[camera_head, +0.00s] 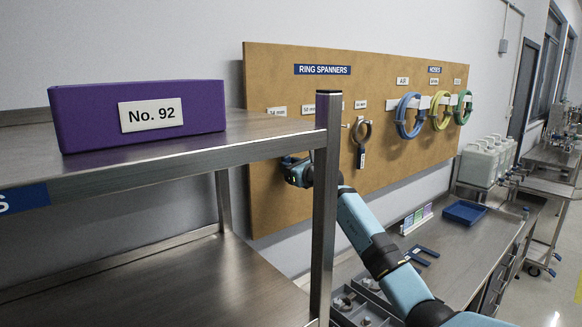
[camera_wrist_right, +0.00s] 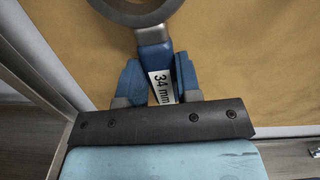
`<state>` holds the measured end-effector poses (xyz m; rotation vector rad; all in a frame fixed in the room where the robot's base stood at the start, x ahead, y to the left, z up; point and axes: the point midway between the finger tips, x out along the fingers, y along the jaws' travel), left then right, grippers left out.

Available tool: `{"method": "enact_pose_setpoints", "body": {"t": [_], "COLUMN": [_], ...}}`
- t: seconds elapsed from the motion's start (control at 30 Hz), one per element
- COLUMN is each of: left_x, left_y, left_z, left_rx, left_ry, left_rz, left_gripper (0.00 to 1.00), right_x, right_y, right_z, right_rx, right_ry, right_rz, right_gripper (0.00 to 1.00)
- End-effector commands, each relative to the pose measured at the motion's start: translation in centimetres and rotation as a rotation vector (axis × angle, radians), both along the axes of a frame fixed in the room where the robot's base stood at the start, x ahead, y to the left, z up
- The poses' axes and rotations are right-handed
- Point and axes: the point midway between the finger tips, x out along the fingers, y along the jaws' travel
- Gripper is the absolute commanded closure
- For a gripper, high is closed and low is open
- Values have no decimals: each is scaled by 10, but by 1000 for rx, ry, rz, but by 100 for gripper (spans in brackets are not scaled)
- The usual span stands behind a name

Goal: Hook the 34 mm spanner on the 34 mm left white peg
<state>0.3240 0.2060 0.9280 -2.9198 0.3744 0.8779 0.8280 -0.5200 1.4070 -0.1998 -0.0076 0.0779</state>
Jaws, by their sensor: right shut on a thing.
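My right gripper (camera_head: 298,172) is in front of the brown pegboard (camera_head: 400,75), low on its left part; the shelf edge and post partly hide it in the head view. In the right wrist view my right gripper (camera_wrist_right: 158,76) is shut on the blue handle of the 34 mm spanner (camera_wrist_right: 152,52). The spanner's "34 mm" label shows between the fingers, and its grey ring points away from the gripper, cut by the top edge. The leftmost small label (camera_head: 277,111) under "RING SPANNERS" seems to read 34 mm. I cannot make out its white peg; the shelf hides the area below. My left gripper is not in view.
A steel shelf with a post (camera_head: 325,210) stands close in front, bearing a purple box (camera_head: 140,112). Another spanner (camera_head: 361,136) hangs right of the post. Coiled blue, yellow and green hoses (camera_head: 408,115) hang farther right. A bench (camera_head: 450,245) below holds trays.

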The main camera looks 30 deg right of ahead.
Motion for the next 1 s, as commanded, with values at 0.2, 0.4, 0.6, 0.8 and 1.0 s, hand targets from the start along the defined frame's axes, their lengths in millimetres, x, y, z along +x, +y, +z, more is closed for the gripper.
{"method": "enact_pose_setpoints", "body": {"t": [0.2, 0.4, 0.6, 0.8, 1.0], "left_x": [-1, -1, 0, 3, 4], "left_y": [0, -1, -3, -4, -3], "left_z": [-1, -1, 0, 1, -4], "left_rx": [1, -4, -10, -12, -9], "left_ry": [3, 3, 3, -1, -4], "left_rz": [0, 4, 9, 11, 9], "left_gripper": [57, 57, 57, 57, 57], "right_x": [0, 0, 0, 0, -12], "right_y": [0, 0, 0, 0, -2], "right_z": [1, 1, 0, 0, -2], "right_rx": [0, 0, 0, 0, -3], "right_ry": [-1, -1, -1, 1, -1], "right_rz": [0, 0, 0, 0, -1], "right_gripper": [96, 96, 39, 39, 39]}}
